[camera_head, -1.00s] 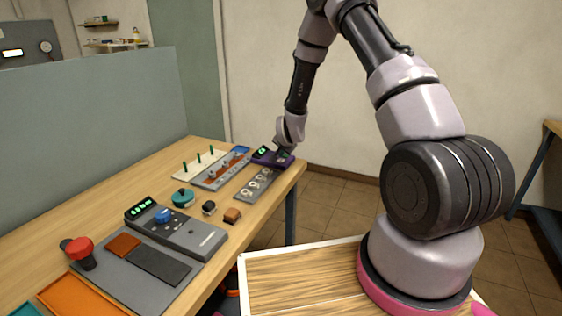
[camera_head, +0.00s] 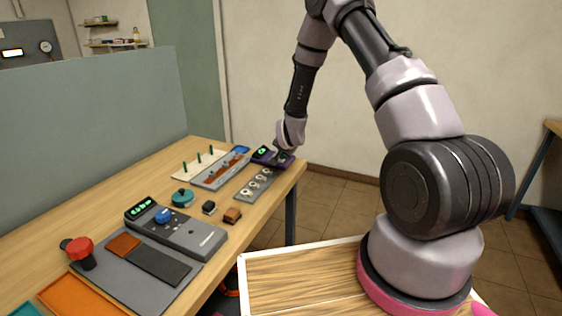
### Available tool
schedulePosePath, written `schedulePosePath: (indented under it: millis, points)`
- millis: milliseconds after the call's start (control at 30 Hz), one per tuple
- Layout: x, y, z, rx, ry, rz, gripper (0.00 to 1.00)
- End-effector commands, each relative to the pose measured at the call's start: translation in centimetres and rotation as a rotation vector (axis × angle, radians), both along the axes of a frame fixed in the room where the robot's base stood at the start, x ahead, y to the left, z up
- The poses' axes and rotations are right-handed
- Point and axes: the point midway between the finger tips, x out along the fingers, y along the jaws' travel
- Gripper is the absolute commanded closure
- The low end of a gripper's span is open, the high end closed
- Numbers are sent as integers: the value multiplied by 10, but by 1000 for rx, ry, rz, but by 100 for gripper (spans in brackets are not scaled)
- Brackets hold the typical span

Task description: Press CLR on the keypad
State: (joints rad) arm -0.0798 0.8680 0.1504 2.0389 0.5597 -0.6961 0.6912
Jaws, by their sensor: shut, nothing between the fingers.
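I cannot make out the CLR key or tell whether the fingertips touch a key.
A grey plate with several round sockets (camera_head: 250,190) lies just in front of the keypad. A tray (camera_head: 208,183) and a white board with green pegs (camera_head: 185,174) are to its left.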

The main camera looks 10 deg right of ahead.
Motion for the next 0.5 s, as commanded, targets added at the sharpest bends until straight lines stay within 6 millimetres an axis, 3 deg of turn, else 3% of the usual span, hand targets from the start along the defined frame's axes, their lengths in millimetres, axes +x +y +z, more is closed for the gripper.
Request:
schedulePosePath:
  millis: [500]
  points:
    - [0, 0, -7, 0, 1, 0, 100]
